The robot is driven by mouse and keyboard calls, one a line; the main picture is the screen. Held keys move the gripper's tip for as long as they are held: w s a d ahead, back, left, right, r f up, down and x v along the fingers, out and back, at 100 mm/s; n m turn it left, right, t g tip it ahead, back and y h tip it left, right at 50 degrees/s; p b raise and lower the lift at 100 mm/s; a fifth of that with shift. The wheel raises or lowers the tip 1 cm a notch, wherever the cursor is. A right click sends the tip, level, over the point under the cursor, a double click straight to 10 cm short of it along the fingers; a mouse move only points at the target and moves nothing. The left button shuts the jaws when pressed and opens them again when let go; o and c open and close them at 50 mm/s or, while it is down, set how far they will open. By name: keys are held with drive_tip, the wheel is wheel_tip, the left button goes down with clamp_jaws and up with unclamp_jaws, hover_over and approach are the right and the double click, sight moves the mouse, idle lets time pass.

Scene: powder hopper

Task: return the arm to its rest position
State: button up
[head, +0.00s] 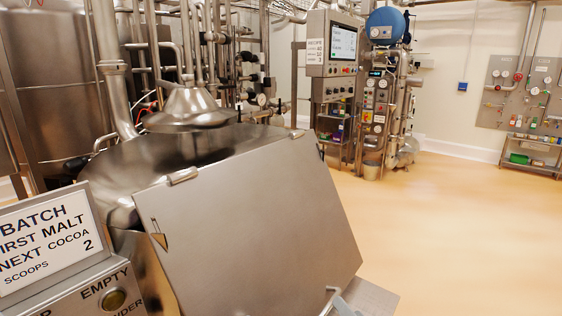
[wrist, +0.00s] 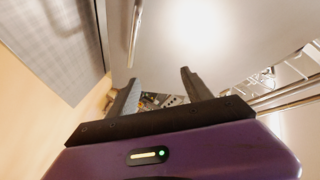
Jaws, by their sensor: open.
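My gripper (wrist: 158,74) shows in the wrist view, its two dark fingers spread apart with nothing between them. The fingers stand clear of any surface that I can make out. My gripper does not show in the head view. In the head view the hopper (head: 112,190) is a steel vessel at the left. Its flat square lid (head: 250,220) is hinged along the upper edge and slopes down toward me. A bar handle (head: 333,294) sits at the lid's lower edge. The hopper's inside is hidden.
A sign (head: 45,240) reads "BATCH FIRST MALT NEXT COCOA SCOOPS 2", beside an "EMPTY" lamp (head: 115,299). A control cabinet (head: 331,45) and pipework stand behind. Open floor (head: 460,230) lies to the right. The wrist view shows a grey panel (wrist: 60,40) at upper left and a metal bar (wrist: 135,30).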

drive_tip(key=s+d+n+h, duration=0.2)
drive_tip(key=s+n, duration=0.1)
drive_tip(key=s, duration=1.8)
drive_tip(key=s+d+n+h, duration=0.2)
drive_tip(key=s+n, duration=0.1)
drive_tip(key=s, duration=1.9)
drive_tip(key=shift+d+h, duration=0.25)
drive_tip(key=shift+h, duration=0.15)
